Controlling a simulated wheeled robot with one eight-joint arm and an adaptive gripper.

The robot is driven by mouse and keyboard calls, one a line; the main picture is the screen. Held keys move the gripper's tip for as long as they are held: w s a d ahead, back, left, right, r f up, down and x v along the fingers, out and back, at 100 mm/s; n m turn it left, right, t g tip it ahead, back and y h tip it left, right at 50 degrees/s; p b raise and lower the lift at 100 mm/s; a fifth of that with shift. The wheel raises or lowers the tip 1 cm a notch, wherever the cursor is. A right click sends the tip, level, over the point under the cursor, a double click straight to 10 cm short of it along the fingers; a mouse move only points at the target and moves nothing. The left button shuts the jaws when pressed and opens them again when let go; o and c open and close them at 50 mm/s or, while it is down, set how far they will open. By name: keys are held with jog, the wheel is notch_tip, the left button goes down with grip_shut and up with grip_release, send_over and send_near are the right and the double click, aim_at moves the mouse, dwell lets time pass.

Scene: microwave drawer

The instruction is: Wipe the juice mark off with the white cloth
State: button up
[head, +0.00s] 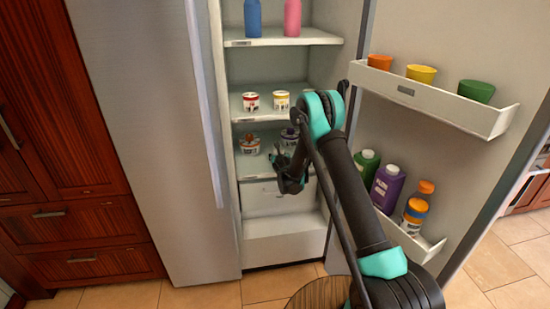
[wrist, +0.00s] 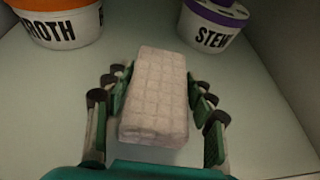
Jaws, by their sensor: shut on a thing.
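The white cloth (wrist: 157,95) is a folded, quilted pad between the fingers of my gripper (wrist: 160,88) in the wrist view. My gripper is shut on it, with fingers on its left and right sides. In the head view my gripper (head: 277,160) reaches inside the open fridge, at the lower shelf (head: 258,171). I cannot make out the cloth there. No juice mark shows in either view; the cloth and my arm hide part of the shelf.
A broth tub (wrist: 62,28) with an orange lid stands ahead left on the shelf, and a stew tub (wrist: 212,35) with a purple lid ahead right. The open fridge door (head: 420,140) at right holds cups and bottles. The fridge side wall (head: 225,120) is close at left.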

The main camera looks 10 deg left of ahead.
aim_at(269, 161)
jog(key=shift+w+d+r, duration=0.1)
jog(key=shift+w+d, duration=0.15)
jog(key=shift+d, duration=0.55)
jog(key=shift+w+d+f, duration=0.1)
jog(key=shift+w+d, duration=0.1)
jog(key=shift+d, duration=0.65)
jog(key=shift+w+d+r, duration=0.1)
jog(key=shift+w+d, duration=0.15)
jog(key=shift+d, duration=0.55)
jog(key=shift+a, duration=0.15)
jog(key=shift+s+a+f, duration=0.15)
jog(key=shift+s+a, duration=0.15)
jog(key=shift+a, duration=0.5)
jog(key=shift+s+a+f, duration=0.15)
jog(key=shift+s+a, duration=0.1)
jog(key=shift+a, duration=0.55)
jog(key=shift+c, duration=0.3)
jog(key=shift+s+a+r, duration=0.1)
jog(key=shift+s+a, duration=0.2)
jog(key=shift+a, duration=0.75)
jog(key=shift+s+a+r, duration=0.1)
jog(key=shift+s+a, duration=0.15)
jog(key=shift+a, duration=0.75)
jog(key=shift+s+a, duration=0.3)
jog(key=shift+a, duration=0.75)
jog(key=shift+r, duration=0.1)
jog(key=shift+r, duration=2.95)
